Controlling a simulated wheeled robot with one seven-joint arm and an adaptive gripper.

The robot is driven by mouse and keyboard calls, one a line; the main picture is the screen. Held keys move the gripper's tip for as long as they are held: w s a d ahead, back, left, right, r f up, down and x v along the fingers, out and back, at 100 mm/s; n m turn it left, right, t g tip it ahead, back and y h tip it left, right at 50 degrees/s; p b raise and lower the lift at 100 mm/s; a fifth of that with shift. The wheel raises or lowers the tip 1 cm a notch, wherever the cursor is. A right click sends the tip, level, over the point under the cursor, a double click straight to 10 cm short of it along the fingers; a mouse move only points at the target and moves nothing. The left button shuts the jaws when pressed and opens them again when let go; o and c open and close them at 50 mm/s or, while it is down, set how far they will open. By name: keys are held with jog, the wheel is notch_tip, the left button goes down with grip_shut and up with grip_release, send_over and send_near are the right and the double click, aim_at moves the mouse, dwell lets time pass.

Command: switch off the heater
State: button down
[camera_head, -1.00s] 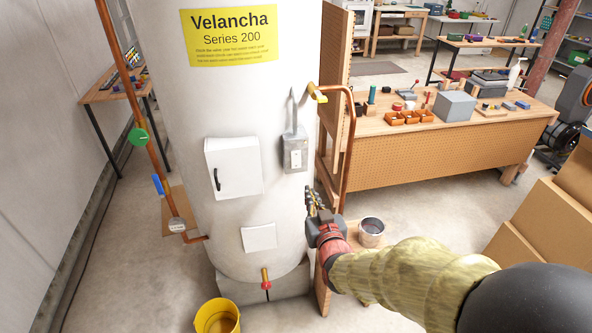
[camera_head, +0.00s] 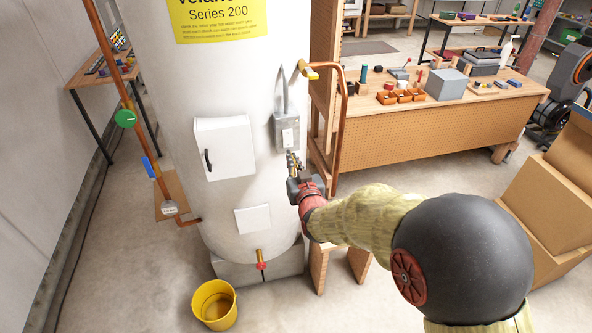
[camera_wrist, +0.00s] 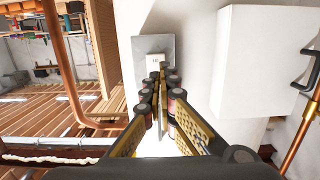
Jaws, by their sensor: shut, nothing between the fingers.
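The heater (camera_head: 239,85) is a tall pale tank with a yellow label reading "Series 200". A grey switch box (camera_head: 285,133) with a light switch plate sits on its right side, below a grey conduit. In the wrist view the switch box (camera_wrist: 140,48) is straight ahead of the fingers, with a pale switch plate (camera_wrist: 155,61) partly hidden by the fingertips. My gripper (camera_head: 293,160) is shut and empty, just below the switch box in the head view. In the wrist view my gripper (camera_wrist: 160,75) points at the plate. I cannot tell whether it touches.
A white cabinet (camera_head: 224,148) with a black handle is left of the switch box. A copper pipe (camera_head: 340,105) with a yellow lever runs close on the right. A yellow bucket (camera_head: 214,306) stands on the floor. A workbench (camera_head: 430,120) is behind, and cardboard boxes (camera_head: 550,200) stand at right.

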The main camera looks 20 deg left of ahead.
aim_at(286, 145)
jog(key=shift+b+x, duration=0.45)
jog(key=shift+x, duration=2.65)
jog(key=shift+f+b, duration=0.1)
jog(key=shift+b, duration=0.2)
jog(key=b, duration=0.2)
jog(key=shift+w+a+f+t+y+b, duration=0.2)
jog(key=shift+w+f+t+y+b, duration=0.1)
jog(key=shift+f+y+b, duration=0.1)
jog(key=shift+b, duration=1.05)
jog(key=shift+t+b, duration=0.3)
jog(key=shift+b, duration=0.05)
jog(key=shift+w+r, duration=0.1)
jog(key=shift+r, duration=0.15)
